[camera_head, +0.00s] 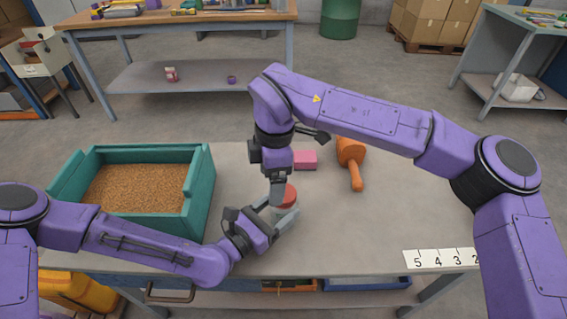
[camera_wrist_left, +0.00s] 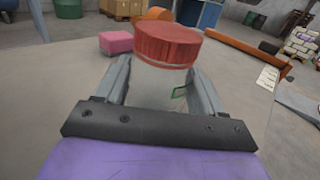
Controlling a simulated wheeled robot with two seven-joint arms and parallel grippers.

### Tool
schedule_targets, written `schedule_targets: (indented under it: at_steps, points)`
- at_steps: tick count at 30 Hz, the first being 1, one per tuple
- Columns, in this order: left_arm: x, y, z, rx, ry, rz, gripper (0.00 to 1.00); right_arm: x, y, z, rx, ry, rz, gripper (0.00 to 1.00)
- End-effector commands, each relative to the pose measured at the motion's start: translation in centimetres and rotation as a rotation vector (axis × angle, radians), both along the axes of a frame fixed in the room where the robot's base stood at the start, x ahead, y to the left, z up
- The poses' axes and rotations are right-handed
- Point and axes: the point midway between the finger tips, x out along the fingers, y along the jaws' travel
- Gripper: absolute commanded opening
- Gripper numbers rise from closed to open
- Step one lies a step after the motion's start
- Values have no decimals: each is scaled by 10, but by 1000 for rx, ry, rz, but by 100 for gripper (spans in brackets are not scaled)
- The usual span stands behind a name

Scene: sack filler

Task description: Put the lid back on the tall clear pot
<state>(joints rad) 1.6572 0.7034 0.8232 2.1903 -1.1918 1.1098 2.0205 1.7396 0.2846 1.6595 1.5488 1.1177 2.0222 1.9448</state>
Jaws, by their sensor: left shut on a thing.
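The tall clear pot (camera_head: 278,212) stands on the grey table, and its clear body (camera_wrist_left: 158,85) shows between my left fingers in the left wrist view. The red ribbed lid (camera_head: 290,193) is on top of the pot's mouth, also seen in the left wrist view (camera_wrist_left: 168,45). I cannot tell whether it is fully seated. My left gripper (camera_head: 279,212) is shut around the pot's body, below the lid. My right gripper (camera_head: 278,188) points down beside the lid in the head view, its fingers seen nearly edge-on. Its opening is unclear, and it does not show in the left wrist view.
A teal tray (camera_head: 203,185) of brown grain stands on the left. A white numbered strip (camera_head: 440,259) is at the front right. The table's right side is mostly clear.

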Motion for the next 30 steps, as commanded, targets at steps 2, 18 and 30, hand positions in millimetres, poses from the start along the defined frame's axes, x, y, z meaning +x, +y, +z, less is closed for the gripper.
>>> schedule_targets:
  at_steps: [2,18,30]
  points:
    - [0,0,0,0,0,0,0,1,-1,4,9,-20,213,83]
    - [0,0,0,0,0,0,0,11,-21,34,-19,-124,1698,83]
    - [0,0,0,0,0,0,0,9,-25,34,-3,-104,2116,83]
